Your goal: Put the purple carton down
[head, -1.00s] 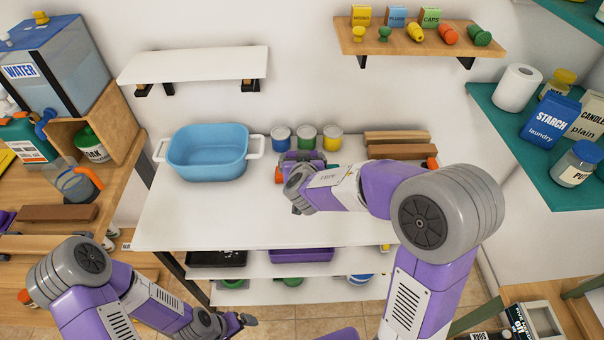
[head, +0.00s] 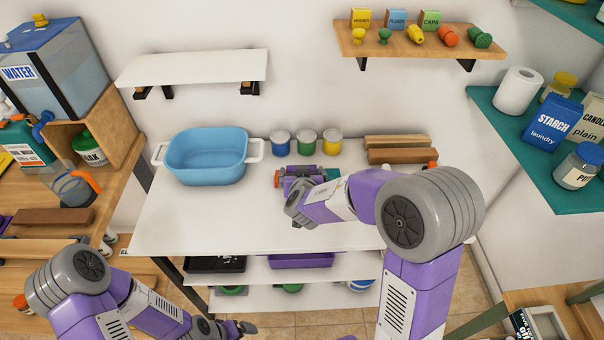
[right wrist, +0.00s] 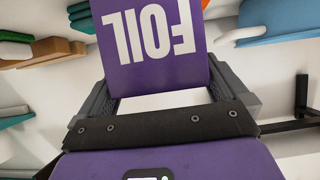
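The purple carton (right wrist: 155,45), lettered FOIL, fills the space between the fingers of my right gripper (right wrist: 163,95) in the right wrist view. The lettering is upside down there, and both fingers appear to press its sides. In the head view my right gripper (head: 302,178) is over the back middle of the white table (head: 220,225). The carton is mostly hidden by it there, and I cannot tell whether it touches the tabletop. My left gripper (head: 243,328) is low at the bottom edge, away from the table; its opening is unclear.
A blue tub (head: 207,157) stands to the left on the table. Several lidded jars (head: 306,142) stand behind the gripper, and wooden bars (head: 400,155) lie at the back right. A small orange object (head: 277,178) is close left of the gripper. The table's front left is clear.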

